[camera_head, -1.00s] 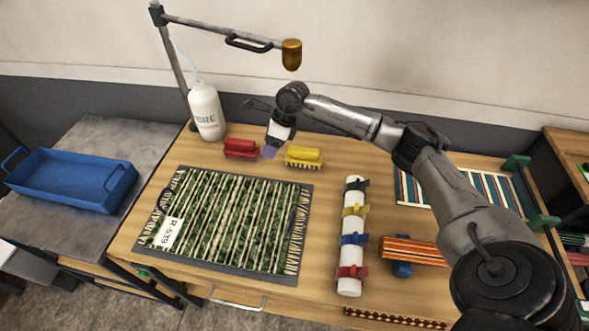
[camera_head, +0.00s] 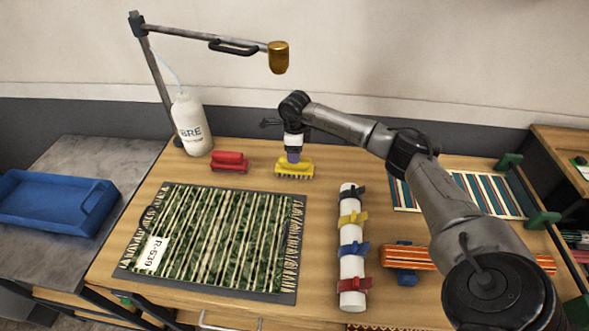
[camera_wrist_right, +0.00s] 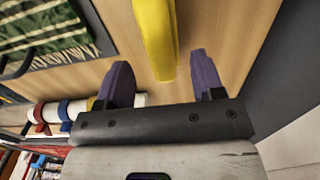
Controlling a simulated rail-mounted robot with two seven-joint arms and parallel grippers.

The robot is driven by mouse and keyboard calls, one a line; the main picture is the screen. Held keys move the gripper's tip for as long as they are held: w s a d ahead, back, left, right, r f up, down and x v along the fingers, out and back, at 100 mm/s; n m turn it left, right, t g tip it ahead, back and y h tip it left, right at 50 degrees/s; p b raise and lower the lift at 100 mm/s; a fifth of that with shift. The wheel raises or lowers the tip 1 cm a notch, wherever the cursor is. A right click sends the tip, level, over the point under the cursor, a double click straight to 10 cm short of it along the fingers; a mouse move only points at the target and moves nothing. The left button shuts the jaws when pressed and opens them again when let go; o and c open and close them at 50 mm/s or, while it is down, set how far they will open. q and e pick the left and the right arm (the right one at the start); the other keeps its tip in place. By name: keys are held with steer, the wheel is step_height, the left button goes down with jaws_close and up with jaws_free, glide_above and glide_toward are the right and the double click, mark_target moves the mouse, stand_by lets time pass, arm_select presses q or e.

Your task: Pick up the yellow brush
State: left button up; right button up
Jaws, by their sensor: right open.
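The yellow brush (camera_head: 295,170) lies on the wooden table behind the striped rug, with its bristles down. In the right wrist view its yellow body (camera_wrist_right: 156,35) shows at the top, beyond and between the two purple fingers. My right gripper (camera_head: 293,157) is over the brush in the head view, pointing down and hiding part of it. In the right wrist view my right gripper (camera_wrist_right: 160,75) is open, with nothing held between its fingers. My left gripper is not in view.
A red brush (camera_head: 229,163) lies left of the yellow one. A white bottle (camera_head: 191,125) stands behind it under a lamp arm (camera_head: 210,38). The green striped rug (camera_head: 215,238) and a white roll with coloured straps (camera_head: 351,262) lie nearer. Bare table lies between them.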

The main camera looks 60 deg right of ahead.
mark_target(295, 167)
steer(key=shift+w+a+f+b, duration=0.1)
steer(key=shift+f+b, duration=0.3)
steer(key=shift+f, duration=2.45)
steer(key=shift+c, duration=0.2)
steer(key=c, duration=0.7)
